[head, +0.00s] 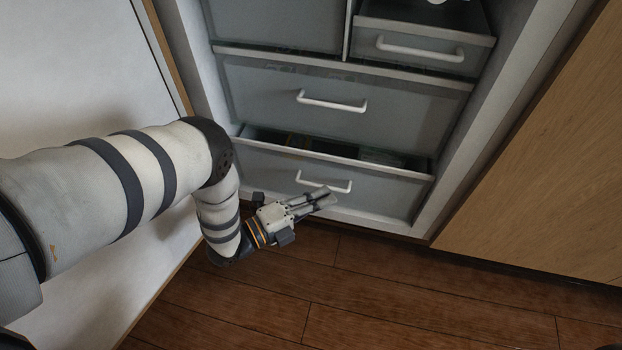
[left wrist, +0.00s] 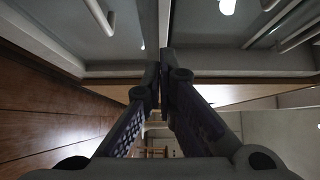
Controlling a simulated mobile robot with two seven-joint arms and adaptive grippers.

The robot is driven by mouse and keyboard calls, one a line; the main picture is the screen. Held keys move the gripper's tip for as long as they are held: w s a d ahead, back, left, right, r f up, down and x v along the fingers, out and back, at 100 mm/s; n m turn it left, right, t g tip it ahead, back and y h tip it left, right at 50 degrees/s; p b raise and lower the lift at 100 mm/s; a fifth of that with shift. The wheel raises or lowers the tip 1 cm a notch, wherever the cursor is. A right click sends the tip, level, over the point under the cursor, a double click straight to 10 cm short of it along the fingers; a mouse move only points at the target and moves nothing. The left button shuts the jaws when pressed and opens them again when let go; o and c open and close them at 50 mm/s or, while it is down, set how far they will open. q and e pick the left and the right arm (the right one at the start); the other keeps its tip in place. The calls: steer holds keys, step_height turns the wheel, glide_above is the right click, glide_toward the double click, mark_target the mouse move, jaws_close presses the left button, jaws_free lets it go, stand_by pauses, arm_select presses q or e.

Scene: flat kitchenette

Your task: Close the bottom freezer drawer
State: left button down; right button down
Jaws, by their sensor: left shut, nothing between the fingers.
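The bottom freezer drawer (head: 375,197) is grey with a white bar handle (head: 324,182). It stands pulled out a little, and a dark gap behind its front rim shows some contents. My left gripper (head: 326,197) is shut and empty, low in front of this drawer, its fingers just below and beside the handle in the head view. I cannot tell whether the fingertips touch the drawer front. In the left wrist view the closed fingers (left wrist: 165,68) meet in the middle, with grey panels and white bars above them. My right gripper is not in view.
Above is a wide grey drawer (head: 400,105) that looks shut. A smaller top-right drawer (head: 420,52) is partly open. The white open door (head: 75,80) stands at left, a wooden panel (head: 550,170) at right. The wooden floor (head: 380,290) in front is clear.

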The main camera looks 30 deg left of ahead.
mark_target(343, 164)
arm_select(q)
steer(key=shift+w+d+b, duration=0.15)
steer(key=shift+w+b, duration=0.25)
steer(key=shift+w, duration=0.9)
steer(key=shift+w+d+b, duration=0.2)
steer(key=shift+w+b, duration=0.25)
steer(key=shift+w, duration=0.9)
steer(key=shift+w+d+b, duration=0.15)
steer(key=shift+w+b, duration=0.25)
steer(key=shift+w, duration=0.9)
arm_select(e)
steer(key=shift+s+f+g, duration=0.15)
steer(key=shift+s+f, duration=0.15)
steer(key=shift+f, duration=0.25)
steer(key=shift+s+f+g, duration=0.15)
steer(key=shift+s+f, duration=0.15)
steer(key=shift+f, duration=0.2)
